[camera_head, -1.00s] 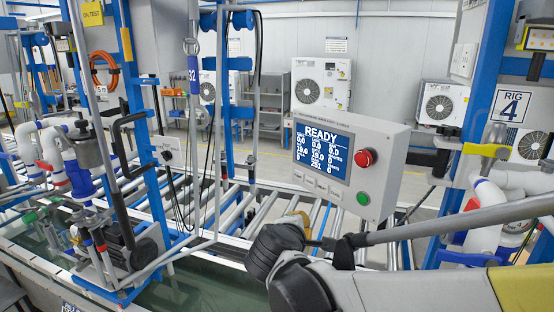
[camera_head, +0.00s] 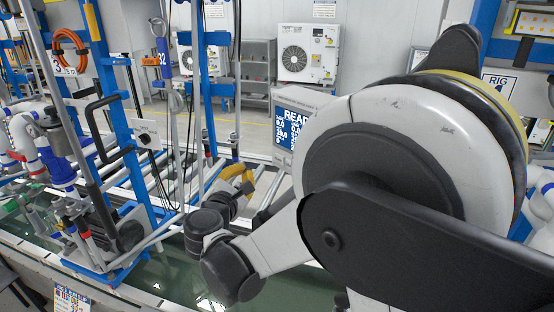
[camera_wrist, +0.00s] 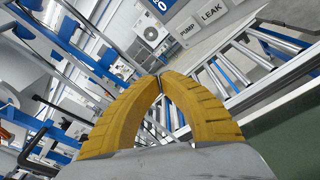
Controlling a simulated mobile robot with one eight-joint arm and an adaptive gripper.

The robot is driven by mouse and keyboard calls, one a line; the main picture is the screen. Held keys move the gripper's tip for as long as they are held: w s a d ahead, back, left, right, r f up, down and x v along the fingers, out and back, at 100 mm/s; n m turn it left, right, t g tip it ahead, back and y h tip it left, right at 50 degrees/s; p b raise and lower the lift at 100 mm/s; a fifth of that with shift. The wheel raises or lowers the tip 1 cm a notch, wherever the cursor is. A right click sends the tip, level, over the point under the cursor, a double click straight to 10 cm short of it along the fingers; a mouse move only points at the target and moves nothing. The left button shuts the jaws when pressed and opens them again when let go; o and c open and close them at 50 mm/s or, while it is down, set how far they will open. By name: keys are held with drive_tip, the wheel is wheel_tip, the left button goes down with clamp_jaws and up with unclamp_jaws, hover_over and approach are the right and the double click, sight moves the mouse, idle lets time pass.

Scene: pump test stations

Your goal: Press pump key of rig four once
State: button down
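The light grey control panel (camera_head: 296,97) with its blue READY display (camera_head: 287,127) is mostly hidden behind my arm in the head view. In the wrist view its lower part shows tilted at the top, with a key labelled PUMP (camera_wrist: 187,30) and one labelled LEAK (camera_wrist: 211,14). The RIG sign (camera_head: 497,82) is at the right; its number is covered by my arm. My gripper (camera_head: 246,179) has yellow fingers and is empty, below and left of the panel in the head view. In the wrist view the fingertips (camera_wrist: 161,77) meet, pointing below the PUMP key.
A rig with pipes and a blue frame (camera_head: 130,120) stands at the left. A roller conveyor (camera_wrist: 270,65) runs below the panel. Grey shelving (camera_head: 258,70) and white fan units (camera_head: 307,53) stand at the back.

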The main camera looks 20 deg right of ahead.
drive_tip(key=w+d, duration=0.3)
drive_tip(key=d, duration=0.4)
drive_tip(key=shift+w+d, duration=0.2)
drive_tip(key=shift+d, duration=0.15)
drive_tip(key=shift+d, duration=0.1)
idle(1.1)
drive_tip(key=shift+w+d, duration=0.15)
drive_tip(key=shift+d, duration=0.15)
drive_tip(key=shift+w+d, duration=0.25)
drive_tip(key=shift+d, duration=0.25)
idle(0.8)
idle(0.3)
drive_tip(key=shift+s+a+b, duration=0.2)
drive_tip(key=shift+s+a, duration=0.05)
drive_tip(key=shift+a, duration=0.2)
drive_tip(key=shift+s+a+b, duration=0.15)
drive_tip(key=shift+s+a, duration=0.05)
drive_tip(key=shift+a, duration=0.25)
drive_tip(key=a, duration=0.1)
drive_tip(key=s+a, duration=0.1)
drive_tip(key=a, duration=0.1)
drive_tip(key=s+a, duration=0.1)
drive_tip(key=shift+a, duration=0.25)
